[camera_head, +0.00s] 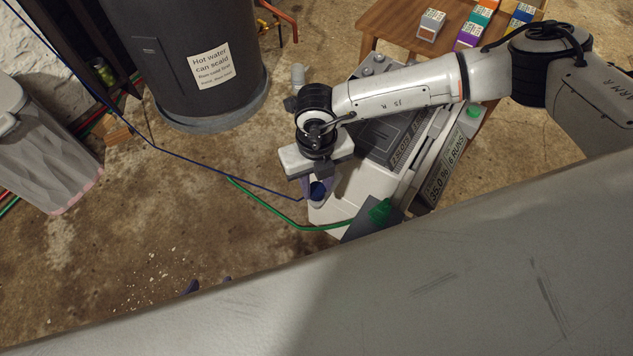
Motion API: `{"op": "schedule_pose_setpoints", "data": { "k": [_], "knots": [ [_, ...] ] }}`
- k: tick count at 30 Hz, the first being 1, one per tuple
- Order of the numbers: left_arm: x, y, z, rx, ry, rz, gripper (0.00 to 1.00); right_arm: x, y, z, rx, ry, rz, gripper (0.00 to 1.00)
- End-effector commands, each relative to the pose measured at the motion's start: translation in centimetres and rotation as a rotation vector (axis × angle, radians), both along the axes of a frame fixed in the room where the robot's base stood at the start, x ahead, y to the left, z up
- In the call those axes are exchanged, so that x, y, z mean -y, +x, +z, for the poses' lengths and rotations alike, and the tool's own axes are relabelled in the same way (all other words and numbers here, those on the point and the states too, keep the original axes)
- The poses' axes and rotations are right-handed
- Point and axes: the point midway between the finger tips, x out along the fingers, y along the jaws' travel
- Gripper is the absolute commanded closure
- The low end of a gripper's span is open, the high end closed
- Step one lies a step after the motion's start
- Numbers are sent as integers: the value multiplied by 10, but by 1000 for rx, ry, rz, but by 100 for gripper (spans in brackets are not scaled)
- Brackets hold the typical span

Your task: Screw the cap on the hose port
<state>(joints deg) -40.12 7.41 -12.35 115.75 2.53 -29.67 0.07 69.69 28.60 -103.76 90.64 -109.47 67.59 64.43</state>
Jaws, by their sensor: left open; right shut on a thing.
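My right gripper (319,187) reaches in from the right and points down over the near end of a pale grey machine (325,215). It is shut on a round dark blue cap (318,191). The hose port is hidden, so I cannot tell whether the cap touches it. A thin blue hose (225,172) ends beside the cap. A green hose (275,213) runs to a green fitting (380,212) near a dark grey plate. My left gripper (208,284) shows only two dark fingertips, apart, above my large grey arm link; it is open.
A dark tank (165,60) with a hot water warning stands at the back. A grey bin (40,145) is at the left. A wooden table (390,18) with small coloured boxes is at the back right. The concrete floor left of the machine is mostly clear, crossed by hoses.

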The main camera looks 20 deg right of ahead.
Motion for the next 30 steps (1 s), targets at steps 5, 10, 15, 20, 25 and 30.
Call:
{"op": "schedule_pose_setpoints", "data": {
  "k": [5, 10, 15, 20, 25, 30],
  "knots": [
    [-1, 0, 0, 1, 2, -2, 53, 0, 0, 0, 0, 0, 0, 92],
    [-1, 1, 0, 3, 4, -3, 53, 0, 1, 0, 1, 1, 0, 92],
    [-1, 5, 2, 10, 3, -2, 53, 0, 1, 0, 1, 0, 0, 92],
    [-1, 7, 3, 13, 3, -2, 53, 0, 1, 0, 0, 0, 0, 92],
    [-1, 7, 2, 14, 3, -2, 53, 0, 1, -1, 0, 0, 0, 92],
    [-1, 7, 0, 13, 3, -2, 53, 0, 1, -4, -1, 0, -1, 92]
  ]
}}
